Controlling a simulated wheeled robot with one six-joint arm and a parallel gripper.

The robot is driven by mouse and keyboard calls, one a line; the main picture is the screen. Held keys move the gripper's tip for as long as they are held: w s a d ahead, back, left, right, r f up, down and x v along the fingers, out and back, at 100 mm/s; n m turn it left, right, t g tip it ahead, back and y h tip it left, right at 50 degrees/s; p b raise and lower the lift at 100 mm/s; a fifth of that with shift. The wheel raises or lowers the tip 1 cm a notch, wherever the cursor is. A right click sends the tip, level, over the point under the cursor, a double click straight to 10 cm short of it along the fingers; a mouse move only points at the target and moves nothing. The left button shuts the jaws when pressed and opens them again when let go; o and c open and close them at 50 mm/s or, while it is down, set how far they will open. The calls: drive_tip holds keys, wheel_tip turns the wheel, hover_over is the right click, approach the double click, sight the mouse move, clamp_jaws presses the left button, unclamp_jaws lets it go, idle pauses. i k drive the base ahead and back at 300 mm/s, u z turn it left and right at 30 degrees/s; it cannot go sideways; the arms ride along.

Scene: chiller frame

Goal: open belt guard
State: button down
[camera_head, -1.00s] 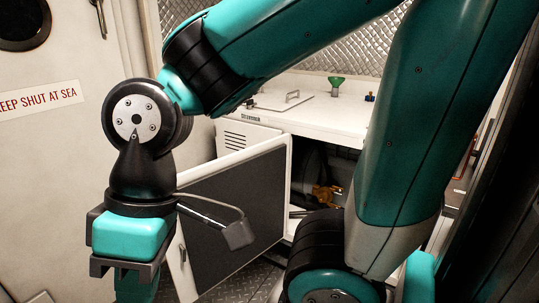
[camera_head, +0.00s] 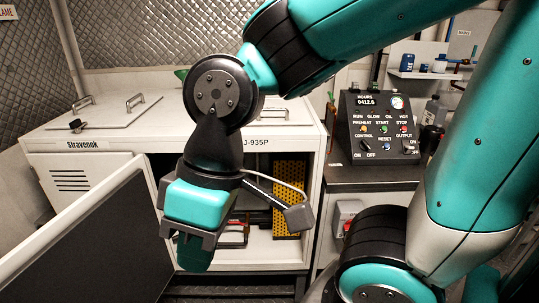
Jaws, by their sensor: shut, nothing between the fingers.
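A yellow perforated panel (camera_head: 290,200), which looks like the belt guard, stands inside the open white cabinet (camera_head: 285,251), right of my gripper. Its left part is in shadow and partly hidden by my wrist and the camera arm on it. My gripper (camera_head: 195,262) points down in front of the cabinet opening, shut and empty, with no visible contact with the panel. How far it is from the panel is hard to tell.
The cabinet's door (camera_head: 85,240) is swung open at the lower left. A shelf with bottles (camera_head: 431,64) is on the back wall. Dark floor grating lies below.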

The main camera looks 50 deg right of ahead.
sight(291, 173)
drive_tip(key=z, duration=1.25)
drive_tip(key=k, duration=0.6)
drive_tip(key=u, duration=0.4)
drive_tip(key=i, duration=1.2)
drive_tip(key=u, duration=0.35)
